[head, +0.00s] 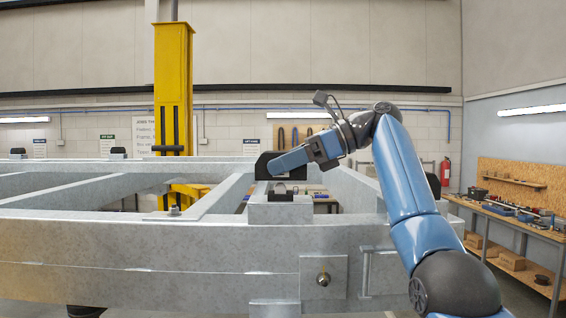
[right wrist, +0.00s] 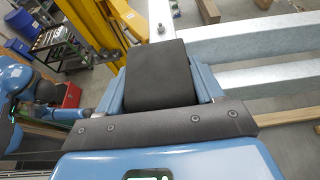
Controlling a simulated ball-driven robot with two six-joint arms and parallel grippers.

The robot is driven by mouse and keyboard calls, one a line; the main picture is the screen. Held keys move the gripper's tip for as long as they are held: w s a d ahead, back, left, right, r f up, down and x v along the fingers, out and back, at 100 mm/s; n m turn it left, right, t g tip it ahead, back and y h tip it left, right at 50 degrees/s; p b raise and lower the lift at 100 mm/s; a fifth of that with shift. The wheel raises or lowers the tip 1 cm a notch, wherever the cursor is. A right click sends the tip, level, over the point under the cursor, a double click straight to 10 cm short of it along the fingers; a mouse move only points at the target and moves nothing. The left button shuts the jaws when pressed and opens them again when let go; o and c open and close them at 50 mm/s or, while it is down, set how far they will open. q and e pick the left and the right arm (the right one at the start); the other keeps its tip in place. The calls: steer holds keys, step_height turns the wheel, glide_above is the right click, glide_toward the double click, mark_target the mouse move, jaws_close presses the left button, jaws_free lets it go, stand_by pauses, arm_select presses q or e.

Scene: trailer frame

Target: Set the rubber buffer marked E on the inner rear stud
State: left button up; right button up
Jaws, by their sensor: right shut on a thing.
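My right gripper (head: 274,166) is shut on a black rubber buffer (head: 262,165), held above the galvanised frame. In the right wrist view the buffer (right wrist: 160,75) sits between the blue fingers, its dark flat face toward the camera. I cannot read any letter on it. A bare stud (head: 174,210) stands on a frame member to the left of the gripper. A stud also shows on the beam in the right wrist view (right wrist: 160,28), beyond the held buffer. My left gripper is not in view.
A small black piece (head: 281,192) sits on a raised block (head: 280,213) just below the gripper. Other black buffers (head: 117,153) stand on the far left rail. A yellow post (head: 173,90) rises behind the frame. A workbench (head: 510,220) stands at the right.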

mark_target(283, 178)
steer(key=shift+w+a+f, duration=0.1)
steer(key=shift+a, duration=0.05)
steer(key=shift+f, duration=0.15)
steer(key=shift+f+b, duration=0.2)
steer(key=shift+b, duration=0.25)
steer(key=shift+f+b, duration=0.45)
steer(key=shift+f, duration=0.15)
steer(key=shift+f+b, duration=0.45)
steer(key=shift+b, duration=0.05)
steer(key=o, duration=1.4)
steer(key=shift+r, duration=0.1)
steer(key=shift+o, duration=0.2)
